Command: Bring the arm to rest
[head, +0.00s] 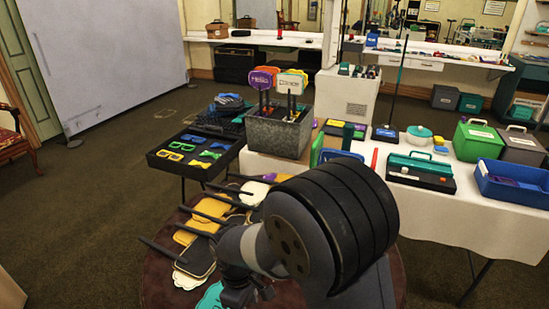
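My arm reaches across the lower middle of the head view, with a large dark ringed joint and a lighter grey link. A smaller dark part of it hangs at the bottom edge. I see no gripper fingers, so I cannot tell whether anything is held. Below and behind the arm stands a round brown table (154,279). Several flat signs with dark handles lie on it, among them a yellow one (211,209) and a teal one (209,299). The arm hides the right part of this table.
A grey metal bin (277,136) holds upright signs on a white-clothed table (440,212). Left of it is a black tray (163,165) of glasses and bow ties. A teal toolbox (420,172) and blue bin (514,187) stand at right. The left floor is open.

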